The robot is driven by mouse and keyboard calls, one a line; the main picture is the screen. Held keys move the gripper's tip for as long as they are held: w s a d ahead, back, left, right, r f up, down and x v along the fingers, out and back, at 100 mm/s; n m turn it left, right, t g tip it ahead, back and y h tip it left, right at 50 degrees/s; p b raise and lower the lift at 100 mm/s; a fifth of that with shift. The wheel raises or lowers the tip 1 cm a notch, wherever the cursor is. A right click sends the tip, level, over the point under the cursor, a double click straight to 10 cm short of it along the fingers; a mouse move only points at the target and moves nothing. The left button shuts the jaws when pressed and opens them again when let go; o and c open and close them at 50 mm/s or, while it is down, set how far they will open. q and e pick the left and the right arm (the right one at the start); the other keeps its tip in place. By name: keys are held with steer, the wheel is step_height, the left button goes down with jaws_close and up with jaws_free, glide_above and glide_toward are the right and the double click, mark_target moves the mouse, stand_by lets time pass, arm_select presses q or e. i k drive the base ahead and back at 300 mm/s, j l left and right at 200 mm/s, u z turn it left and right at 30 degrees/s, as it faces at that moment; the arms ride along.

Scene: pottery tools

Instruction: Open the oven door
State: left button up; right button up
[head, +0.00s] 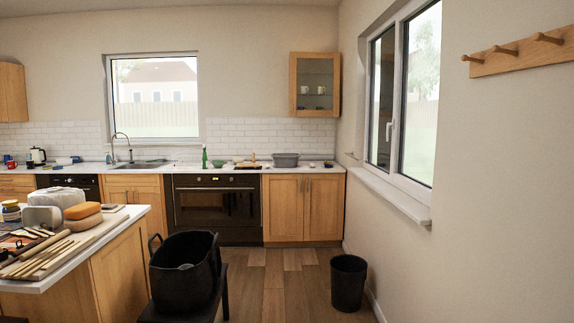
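The oven (217,207) is black and built into the wooden counter along the far wall, below the worktop. Its door is shut, with a dark glass front and a light horizontal handle bar (216,189) near the top. A control panel with knobs (216,181) runs above the handle. The lower left part of the oven is hidden behind a black basket. Neither of my grippers is in view.
A black basket (183,270) sits on a dark stool, partly in front of the oven. An island (124,270) with pottery tools stands at left. A black bin (348,284) stands by the right wall. Wooden floor (285,285) between basket and bin is clear.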

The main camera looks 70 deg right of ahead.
mark_target(210, 204)
steer(key=z, duration=2.05)
steer(key=i+z, duration=0.1)
steer(key=i, duration=0.25)
steer(key=i+j+z, duration=0.15)
steer(key=i+z, duration=0.3)
steer(key=i, duration=1.8)
steer(key=i+u, duration=0.1)
steer(key=i, duration=0.5)
steer(key=i+l, duration=0.15)
steer(key=i, duration=0.45)
steer(key=i+u, duration=0.15)
steer(key=i, duration=0.45)
steer(key=i+l, duration=0.2)
steer(key=i, duration=0.4)
steer(key=i+j+u, duration=0.3)
steer(key=i, duration=0.8)
steer(key=i+u, duration=0.3)
steer(key=i, duration=0.85)
